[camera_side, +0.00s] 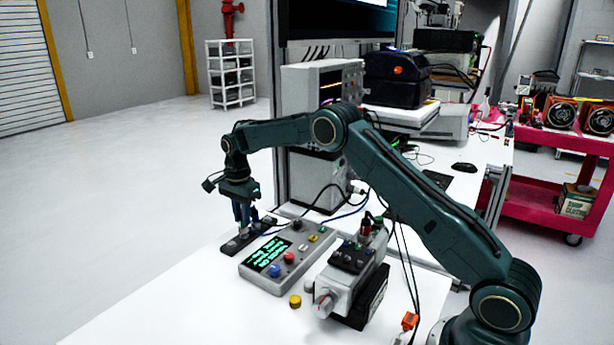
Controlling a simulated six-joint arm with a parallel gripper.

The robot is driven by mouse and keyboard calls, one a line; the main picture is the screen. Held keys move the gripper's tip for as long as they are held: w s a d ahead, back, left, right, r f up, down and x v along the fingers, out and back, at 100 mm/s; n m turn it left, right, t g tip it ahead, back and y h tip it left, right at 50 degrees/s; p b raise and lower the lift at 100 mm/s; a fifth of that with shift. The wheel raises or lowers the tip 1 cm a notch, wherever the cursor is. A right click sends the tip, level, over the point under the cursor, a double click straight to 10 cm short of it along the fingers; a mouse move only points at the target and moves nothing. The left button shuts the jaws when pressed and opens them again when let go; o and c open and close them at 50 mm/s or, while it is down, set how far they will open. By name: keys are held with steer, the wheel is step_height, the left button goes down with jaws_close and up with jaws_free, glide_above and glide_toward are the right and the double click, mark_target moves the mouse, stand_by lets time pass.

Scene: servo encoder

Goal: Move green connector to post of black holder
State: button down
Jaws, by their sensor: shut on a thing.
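The black holder (235,247) is a low dark strip on the white table, left of the grey control box. Small posts or parts stand on it. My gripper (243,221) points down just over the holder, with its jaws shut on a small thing. The fingers and the view's small scale hide what that thing is; I cannot make out its colour or whether it touches a post. I cannot pick out the green connector with certainty. Small red and greenish parts (372,225) show on top of the servo unit.
The grey control box (283,277) with green display text, buttons and knobs sits right of the holder. The servo unit (347,280) stands farther right, with a yellow cap (295,301) in front. Dark and blue cables cross behind the box. The table's front left is clear.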

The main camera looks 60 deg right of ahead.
steer(key=shift+f, duration=0.35)
stand_by(0.5)
steer(key=c, duration=1.2)
jaws_free()
steer(key=shift+c, duration=0.2)
steer(key=shift+r, duration=0.1)
step_height(320, 180, up, 14)
steer(key=shift+f, duration=0.2)
